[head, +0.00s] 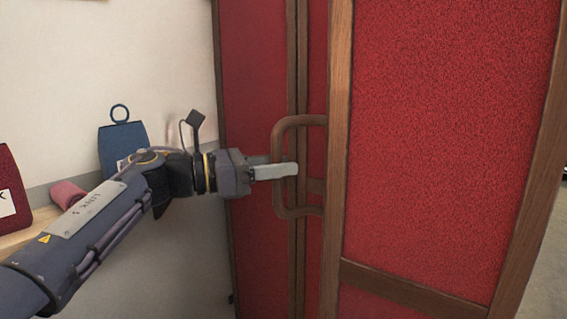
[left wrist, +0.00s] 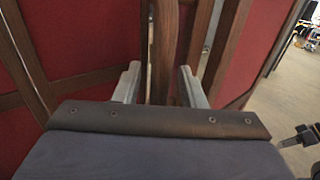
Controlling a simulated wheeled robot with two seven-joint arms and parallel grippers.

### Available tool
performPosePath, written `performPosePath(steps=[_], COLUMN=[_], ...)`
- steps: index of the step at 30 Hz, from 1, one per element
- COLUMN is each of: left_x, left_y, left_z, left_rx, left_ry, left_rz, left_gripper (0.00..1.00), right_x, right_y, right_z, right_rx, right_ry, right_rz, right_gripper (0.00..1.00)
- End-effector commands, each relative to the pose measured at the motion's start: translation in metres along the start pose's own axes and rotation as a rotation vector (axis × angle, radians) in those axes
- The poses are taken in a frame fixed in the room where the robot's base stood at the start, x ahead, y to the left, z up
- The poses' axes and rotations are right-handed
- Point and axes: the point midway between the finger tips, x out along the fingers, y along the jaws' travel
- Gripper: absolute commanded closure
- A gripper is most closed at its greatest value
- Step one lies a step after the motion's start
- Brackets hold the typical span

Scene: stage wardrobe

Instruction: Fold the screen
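The folding screen has red panels (head: 440,130) in brown wooden frames and fills the right half of the head view. Its panels stand at an angle to each other, partly folded. A brown loop handle (head: 299,121) is on the near panel's left edge post. My left gripper (head: 275,171) is at this handle, one finger passing in front of its upright bar. In the left wrist view the fingers (left wrist: 160,85) are apart, with brown wood (left wrist: 165,40) between them. Gaps show beside it, so the grip does not look closed.
At left, a wooden shelf (head: 18,237) holds a dark red bag (head: 12,190), a blue tagged item with a ring (head: 122,146) and a pink roll (head: 67,194). A pale wall stands behind. Grey open floor (left wrist: 275,90) shows at right in the wrist view.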

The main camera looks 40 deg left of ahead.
Motion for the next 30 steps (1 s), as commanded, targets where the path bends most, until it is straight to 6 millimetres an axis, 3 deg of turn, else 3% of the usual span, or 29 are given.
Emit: performPosePath(steps=[12, 24, 30], left_x=[-0.064, -0.075, -0.075], left_y=[-0.001, -0.002, -0.002], left_z=[0.002, 0.001, 0.001], left_rx=[0.001, 0.002, 0.002], left_ry=[0.000, 0.001, 0.001], left_rz=[0.005, 0.003, 0.003], left_gripper=[0.63, 0.63, 0.88], right_x=[-0.006, -0.007, -0.007], right_y=[-0.003, -0.003, -0.003], right_z=[-0.003, -0.003, -0.003], right_rx=[0.000, 0.000, 0.000], right_ry=[0.000, 0.000, 0.000], right_rz=[0.000, 0.000, 0.000], right_gripper=[0.64, 0.64, 0.64])
